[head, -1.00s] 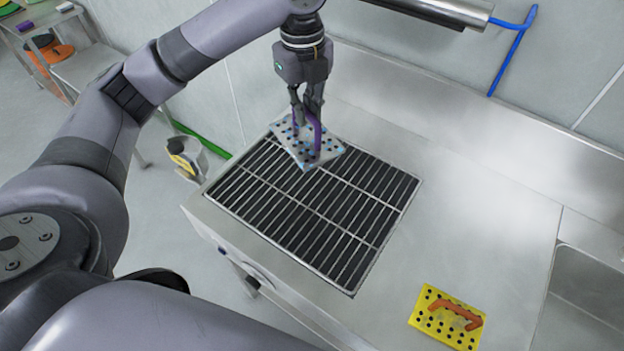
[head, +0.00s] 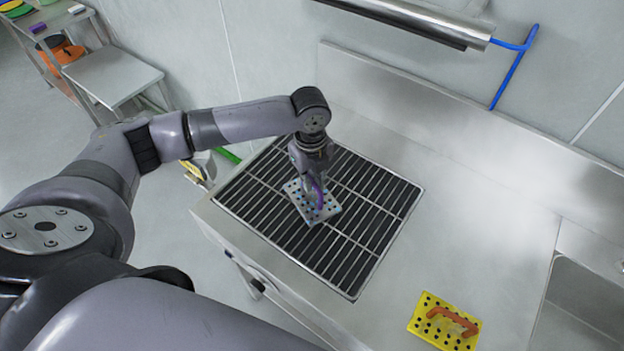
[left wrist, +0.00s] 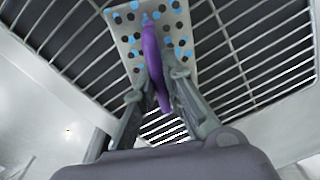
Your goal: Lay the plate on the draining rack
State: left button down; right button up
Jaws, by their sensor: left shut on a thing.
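A grey perforated plate (head: 322,212) with black and blue dots and a purple handle is at the draining rack (head: 350,232), over its bars. My left gripper (head: 315,190) is shut on the purple handle from above. In the left wrist view the plate (left wrist: 128,38) lies close over the bars, and the purple handle (left wrist: 152,58) is between the fingers (left wrist: 160,85). I cannot tell whether the plate touches the bars. The rack is set in the steel counter. My right gripper is not in view.
A yellow perforated plate with an orange handle (head: 444,322) lies on the counter (head: 480,215) at the front right. A sink (head: 580,310) is at the far right. A steel roll (head: 420,22) and blue pipe (head: 515,70) are on the back wall. The counter's middle right is clear.

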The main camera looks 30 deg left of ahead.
pick_arm(q)
jog(key=shift+f, duration=0.35)
jog(key=c, duration=1.7)
grip_release()
jog(key=shift+r, duration=0.1)
jog(key=shift+s+a+r+b, duration=0.1)
jog(key=shift+r+b, duration=1.35)
jog(key=shift+r, duration=4.5)
